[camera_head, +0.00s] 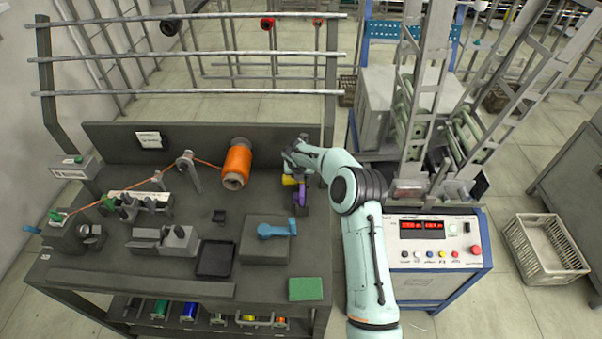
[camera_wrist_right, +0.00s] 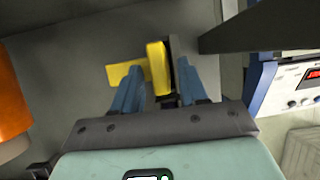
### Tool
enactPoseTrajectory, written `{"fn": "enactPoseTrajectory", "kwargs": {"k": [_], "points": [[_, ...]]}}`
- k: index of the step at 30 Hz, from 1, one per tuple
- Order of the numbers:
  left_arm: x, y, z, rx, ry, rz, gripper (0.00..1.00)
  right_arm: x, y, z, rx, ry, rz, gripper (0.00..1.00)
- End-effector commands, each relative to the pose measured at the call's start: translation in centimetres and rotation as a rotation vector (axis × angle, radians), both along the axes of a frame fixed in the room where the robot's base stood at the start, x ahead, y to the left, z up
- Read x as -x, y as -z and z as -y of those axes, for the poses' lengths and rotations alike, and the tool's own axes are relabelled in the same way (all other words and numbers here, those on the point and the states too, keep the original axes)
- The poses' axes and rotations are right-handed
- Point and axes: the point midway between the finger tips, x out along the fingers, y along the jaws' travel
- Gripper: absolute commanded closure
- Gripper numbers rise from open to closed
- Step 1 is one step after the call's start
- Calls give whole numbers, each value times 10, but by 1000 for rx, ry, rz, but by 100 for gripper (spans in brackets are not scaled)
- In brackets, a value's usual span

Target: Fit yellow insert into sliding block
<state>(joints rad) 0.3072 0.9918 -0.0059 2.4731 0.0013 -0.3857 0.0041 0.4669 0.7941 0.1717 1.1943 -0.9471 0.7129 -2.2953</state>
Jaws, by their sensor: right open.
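A yellow piece (camera_head: 289,180), likely the insert, is at the back right of the dark workbench, close to my right gripper (camera_head: 294,158). In the right wrist view an upright yellow part (camera_wrist_right: 156,68) stands between the blue fingers of my right gripper (camera_wrist_right: 160,88), and a flat yellow part (camera_wrist_right: 125,73) reaches to the left past the left finger. A dark grey plate (camera_wrist_right: 181,62) stands just right of the upright part, by the right finger. The gripper is open. I cannot tell which piece is the sliding block. My left gripper is not in view.
An orange thread bobbin (camera_head: 237,160) stands left of the gripper. A purple part (camera_head: 300,195) lies in front. A block with a blue lever (camera_head: 277,229), a black tray (camera_head: 215,258) and a green pad (camera_head: 305,289) sit nearer. A control panel (camera_head: 425,232) stands right of the bench.

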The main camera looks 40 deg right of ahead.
Motion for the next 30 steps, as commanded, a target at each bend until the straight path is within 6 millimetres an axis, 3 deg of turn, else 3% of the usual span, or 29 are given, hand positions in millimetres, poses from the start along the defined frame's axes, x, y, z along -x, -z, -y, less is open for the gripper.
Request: {"fn": "enactPoseTrajectory", "kwargs": {"k": [2,6,13,30], "points": [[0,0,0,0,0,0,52,1,1,0,-1,1,-2,57],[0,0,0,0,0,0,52,1,2,0,0,0,-4,100],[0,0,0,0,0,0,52,0,-5,0,0,1,-3,100],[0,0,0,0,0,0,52,-3,-71,-4,-1,0,1,100]]}}
